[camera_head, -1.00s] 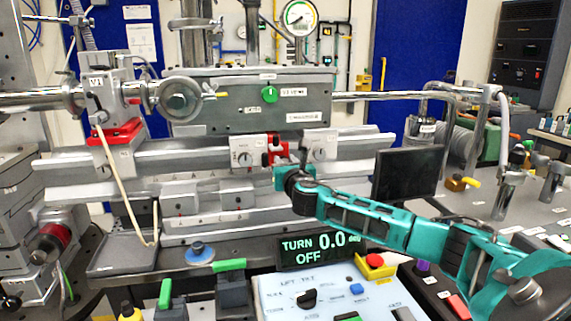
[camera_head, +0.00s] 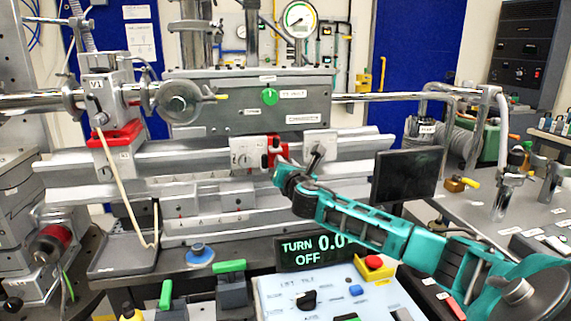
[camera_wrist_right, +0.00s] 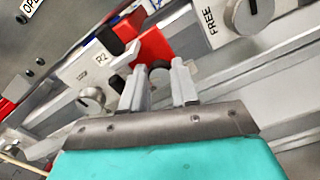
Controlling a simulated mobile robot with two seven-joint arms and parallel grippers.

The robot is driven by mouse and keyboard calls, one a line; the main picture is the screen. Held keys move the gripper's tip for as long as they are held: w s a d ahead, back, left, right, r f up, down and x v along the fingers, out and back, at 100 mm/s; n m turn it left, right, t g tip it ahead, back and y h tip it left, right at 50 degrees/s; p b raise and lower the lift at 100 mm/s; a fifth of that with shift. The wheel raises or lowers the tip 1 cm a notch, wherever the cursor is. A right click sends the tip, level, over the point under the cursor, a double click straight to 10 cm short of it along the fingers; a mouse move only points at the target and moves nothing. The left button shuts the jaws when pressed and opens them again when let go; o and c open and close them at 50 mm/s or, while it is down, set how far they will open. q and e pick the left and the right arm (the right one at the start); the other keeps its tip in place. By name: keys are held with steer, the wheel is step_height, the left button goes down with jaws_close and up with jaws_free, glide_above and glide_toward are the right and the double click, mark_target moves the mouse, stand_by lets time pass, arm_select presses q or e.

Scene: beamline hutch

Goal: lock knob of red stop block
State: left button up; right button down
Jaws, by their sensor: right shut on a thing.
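The red stop block (camera_head: 271,145) sits on the grey rail below the large grey housing, between two light-grey blocks. It shows in the right wrist view as a red piece (camera_wrist_right: 152,46) just beyond the fingers. My right gripper (camera_head: 283,157) is at its right front side. In the wrist view the right fingers (camera_wrist_right: 160,84) are close together around a small grey knob (camera_wrist_right: 159,70) in front of the red block. The fingers hide part of the knob, and its turned position cannot be told. My left gripper is not in view.
A light-grey block marked R2 (camera_wrist_right: 84,72) with its own round knob stands left of the red block. A block with a FREE label (camera_wrist_right: 212,28) and knob stands right. A dark monitor (camera_head: 407,175) and a control panel with a display (camera_head: 300,252) stand below and right.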

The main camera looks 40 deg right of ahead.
steer(key=m, duration=1.3)
steer(key=shift+d+f+m+p, duration=0.1)
steer(key=shift+f+m+p, duration=0.1)
steer(key=shift+m+p, duration=0.1)
stand_by(0.4)
steer(key=c, duration=0.8)
jaws_free()
steer(key=shift+c, duration=0.2)
steer(key=shift+s, duration=0.15)
